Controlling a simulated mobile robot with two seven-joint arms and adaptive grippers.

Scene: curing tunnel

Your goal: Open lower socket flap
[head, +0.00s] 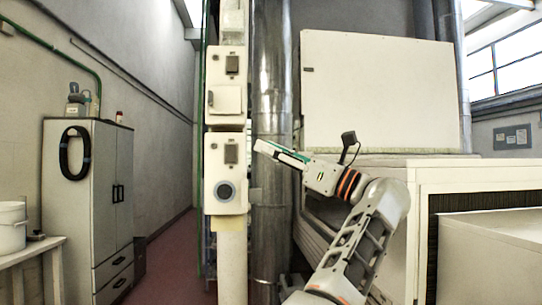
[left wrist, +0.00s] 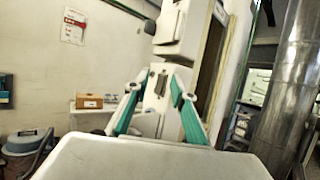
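The lower socket box (head: 238,178) is a white box on a pale column in the head view. It has a dark rectangular switch and, below that, a round socket with a blue-grey centre (head: 225,191) facing out. I cannot make out a separate flap over it. My left gripper (head: 257,146) is just right of the box's upper part, pointing left. In the left wrist view, my left gripper (left wrist: 156,84) has its two teal-padded fingers apart, with nothing held. The box face (left wrist: 153,100) shows between them; its lower part is hidden. My right gripper is not in view.
An upper socket box (head: 226,65) with a shut-looking cover sits above on the same column. A shiny metal duct (head: 271,120) stands close to the right. A grey cabinet (head: 85,200) stands left, with open floor (head: 165,265) between. A large white machine fills the right.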

